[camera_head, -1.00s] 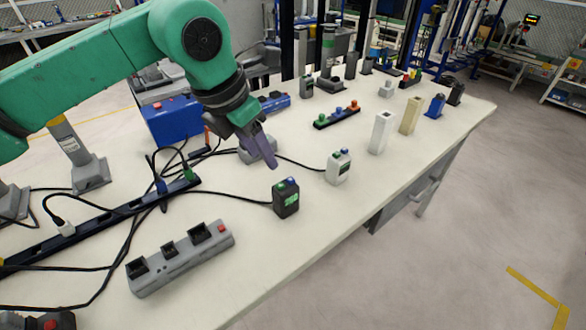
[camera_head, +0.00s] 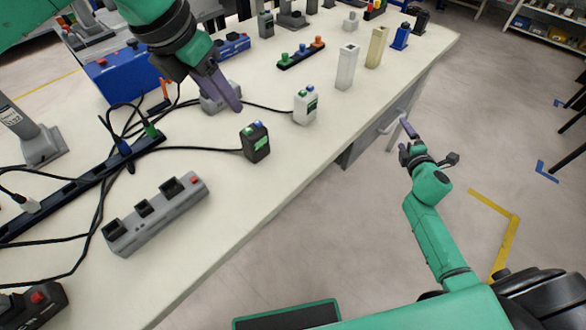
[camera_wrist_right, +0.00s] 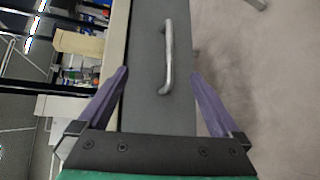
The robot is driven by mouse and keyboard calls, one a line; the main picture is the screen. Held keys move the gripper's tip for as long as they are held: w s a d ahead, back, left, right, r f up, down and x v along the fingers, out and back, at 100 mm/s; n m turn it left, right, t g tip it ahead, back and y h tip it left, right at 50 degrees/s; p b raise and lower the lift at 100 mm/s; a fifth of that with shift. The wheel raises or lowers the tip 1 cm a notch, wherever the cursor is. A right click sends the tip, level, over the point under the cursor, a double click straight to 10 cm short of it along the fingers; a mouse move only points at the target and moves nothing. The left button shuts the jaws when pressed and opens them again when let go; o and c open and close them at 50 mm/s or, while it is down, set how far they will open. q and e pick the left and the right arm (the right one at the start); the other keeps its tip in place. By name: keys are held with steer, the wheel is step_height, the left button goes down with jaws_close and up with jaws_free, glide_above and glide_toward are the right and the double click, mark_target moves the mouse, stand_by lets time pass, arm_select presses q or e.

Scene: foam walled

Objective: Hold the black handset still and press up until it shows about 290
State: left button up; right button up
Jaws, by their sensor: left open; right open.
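The black handset (camera_head: 255,143) stands on the table with a green display on its front and a green and a blue button on top. A cable runs from it to the left. My left gripper (camera_head: 236,104) is above the table, up and left of the handset and apart from it; one purple finger shows clearly. My right gripper (camera_head: 407,140) is beyond the table's edge, right of the handset; in the right wrist view its two purple fingers (camera_wrist_right: 160,95) are spread with nothing between them. The digits on the display are too small to read.
A white handset (camera_head: 305,105) with similar buttons stands behind and right of the black one. A grey socket block (camera_head: 155,212) lies in front left. White (camera_head: 346,68) and beige (camera_head: 376,47) posts stand farther back. A drawer handle (camera_wrist_right: 168,57) faces my right gripper.

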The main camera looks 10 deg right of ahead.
mark_target(247, 136)
steer(key=w+a+r+n+t, duration=0.1)
steer(key=a+r+n+t, duration=0.1)
steer(key=a+r+n, duration=0.3)
steer(key=s+a+r+n+y, duration=0.2)
steer(key=a+n, duration=0.2)
steer(key=a, duration=0.2)
steer(key=s+a+r+n+y, duration=0.2)
steer(key=a+n+y, duration=0.1)
steer(key=a+n, duration=0.2)
steer(key=s+a+r+n+y, duration=0.3)
steer(key=a+n, duration=0.2)
steer(key=a, duration=0.4)
steer(key=shift+a+t, duration=0.2)
steer(key=shift+t, duration=0.1)
steer(key=s+a+n+g+y, duration=0.1)
steer(key=s+a+n+y, duration=0.1)
steer(key=a, duration=0.1)
steer(key=s+a+n+y, duration=0.2)
steer(key=s+a, duration=0.1)
steer(key=a, duration=0.1)
steer(key=s+a+n+g+y, duration=0.1)
steer(key=s+a+n+y, duration=0.1)
steer(key=a, duration=0.2)
steer(key=shift+s+f+g, duration=0.25)
steer(key=shift+f+g, duration=0.05)
steer(key=shift+f, duration=0.05)
steer(key=x, duration=1.4)
steer(key=shift+w+a+f, duration=0.1)
steer(key=shift+w+a, duration=0.1)
steer(key=shift+w, duration=0.05)
